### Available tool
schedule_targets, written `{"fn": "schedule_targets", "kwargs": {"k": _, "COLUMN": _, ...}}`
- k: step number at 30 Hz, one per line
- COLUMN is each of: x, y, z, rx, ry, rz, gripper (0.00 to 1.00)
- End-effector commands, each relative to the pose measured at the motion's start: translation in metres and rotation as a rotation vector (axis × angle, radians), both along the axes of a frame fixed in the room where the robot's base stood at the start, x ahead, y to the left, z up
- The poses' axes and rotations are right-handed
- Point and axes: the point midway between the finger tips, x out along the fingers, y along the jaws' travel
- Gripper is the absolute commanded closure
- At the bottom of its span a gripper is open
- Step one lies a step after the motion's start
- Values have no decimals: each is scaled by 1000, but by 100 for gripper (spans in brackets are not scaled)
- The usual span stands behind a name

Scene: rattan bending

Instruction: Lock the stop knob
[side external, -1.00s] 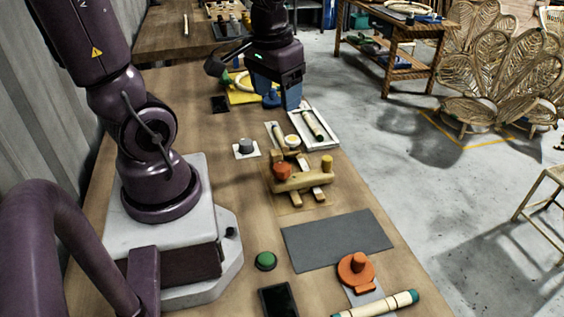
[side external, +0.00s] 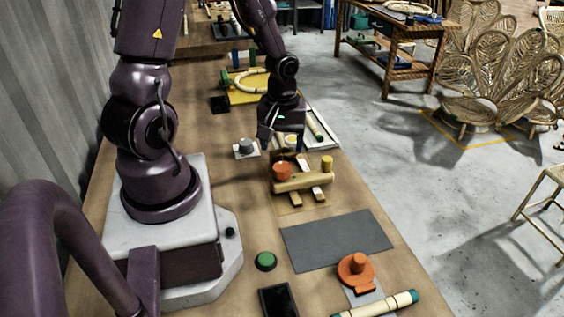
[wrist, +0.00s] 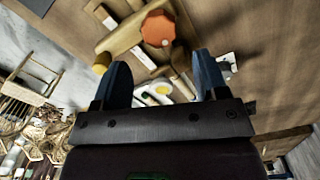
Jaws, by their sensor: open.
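A red-orange faceted knob (side external: 282,171) sits on the wooden bending jig (side external: 312,180), at the left end of its crossbar. In the wrist view the same knob (wrist: 158,28) is beyond the fingertips, near the top of the picture. I take it as the stop knob; its locked state cannot be read. My gripper (side external: 282,137) is behind the jig in the side view, pointing down. In the wrist view its two blue fingers (wrist: 163,78) are spread wide with nothing held between them.
A yellow peg (side external: 327,162) stands at the jig's right end. A grey knob on a white plate (side external: 244,148) is left of my gripper. A white tray (side external: 330,141) with a rattan piece lies behind the jig. A grey mat (side external: 336,240) and an orange clamp (side external: 356,270) are in front.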

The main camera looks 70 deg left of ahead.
Motion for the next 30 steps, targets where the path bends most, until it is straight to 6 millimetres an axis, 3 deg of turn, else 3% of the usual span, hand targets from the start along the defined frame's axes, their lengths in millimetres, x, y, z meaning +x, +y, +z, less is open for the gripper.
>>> {"fn": "schedule_targets", "kwargs": {"k": 3, "x": -1, "y": -2, "z": -23, "rx": -4, "ry": 6, "rz": -4, "gripper": 33}}
{"fn": "schedule_targets", "kwargs": {"k": 9, "x": -1, "y": -1, "z": -49, "rx": -3, "ry": 3, "rz": -2, "gripper": 33}}
{"fn": "schedule_targets", "kwargs": {"k": 23, "x": 0, "y": 0, "z": -60, "rx": 0, "ry": 0, "rz": -1, "gripper": 33}}
{"fn": "schedule_targets", "kwargs": {"k": 30, "x": 0, "y": 0, "z": -60, "rx": 0, "ry": 0, "rz": -1, "gripper": 83}}
